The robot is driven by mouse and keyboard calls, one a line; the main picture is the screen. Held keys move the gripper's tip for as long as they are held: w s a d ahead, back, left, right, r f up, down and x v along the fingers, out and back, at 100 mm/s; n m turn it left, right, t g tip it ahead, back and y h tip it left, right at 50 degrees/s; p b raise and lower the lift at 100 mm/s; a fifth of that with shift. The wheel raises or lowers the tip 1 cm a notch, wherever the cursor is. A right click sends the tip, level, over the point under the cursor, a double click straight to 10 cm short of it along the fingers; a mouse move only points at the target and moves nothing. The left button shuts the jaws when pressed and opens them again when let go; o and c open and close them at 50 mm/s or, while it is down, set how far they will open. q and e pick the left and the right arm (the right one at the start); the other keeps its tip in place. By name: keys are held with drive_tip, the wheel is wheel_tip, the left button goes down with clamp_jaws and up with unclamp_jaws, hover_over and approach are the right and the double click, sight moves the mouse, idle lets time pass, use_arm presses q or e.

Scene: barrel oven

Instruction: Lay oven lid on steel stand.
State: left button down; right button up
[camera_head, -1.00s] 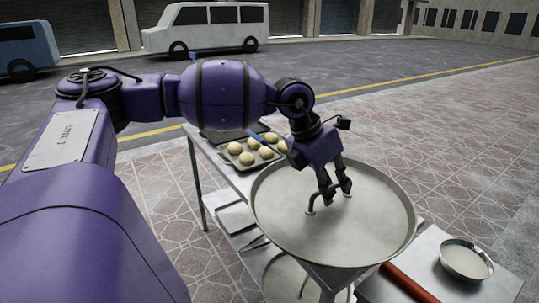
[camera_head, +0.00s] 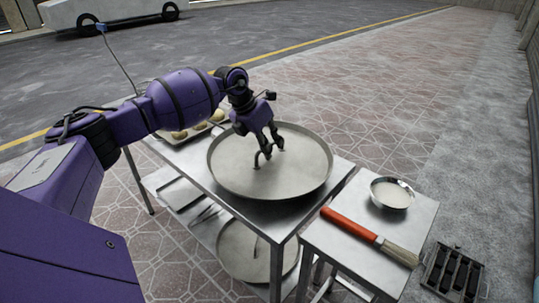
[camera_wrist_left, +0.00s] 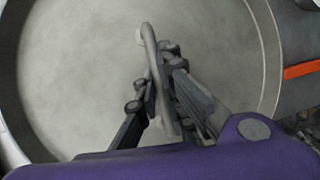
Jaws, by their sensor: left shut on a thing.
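The oven lid (camera_head: 300,165), a wide round grey disc with a raised rim and a handle in its middle, is level over the steel stand (camera_head: 345,172). I cannot tell whether it rests on the stand's top or hangs slightly above it. My left gripper (camera_head: 268,150) is shut on the lid's handle from above. In the left wrist view the left gripper (camera_wrist_left: 160,95) has its fingers on either side of the curved handle (camera_wrist_left: 152,50), with the lid (camera_wrist_left: 80,60) filling most of the picture. My right gripper is not in view.
A tray of dough balls (camera_head: 195,131) lies at the stand's far left, partly behind my arm. Another round disc (camera_head: 235,255) is on the lower shelf. A lower side table holds a bowl (camera_head: 391,192) and a red-handled brush (camera_head: 350,224). A dark grated object (camera_head: 455,272) is at the right.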

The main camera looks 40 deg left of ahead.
use_arm(q)
drive_tip(key=shift+w+a+f, duration=0.1)
drive_tip(key=shift+w+f, duration=0.05)
drive_tip(key=shift+w, duration=0.05)
drive_tip(key=shift+f, duration=1.55)
drive_tip(key=shift+f, duration=0.1)
drive_tip(key=c, duration=1.9)
unclamp_jaws()
drive_tip(key=shift+o, duration=0.2)
drive_tip(key=shift+s, duration=0.1)
drive_tip(key=v, duration=1.2)
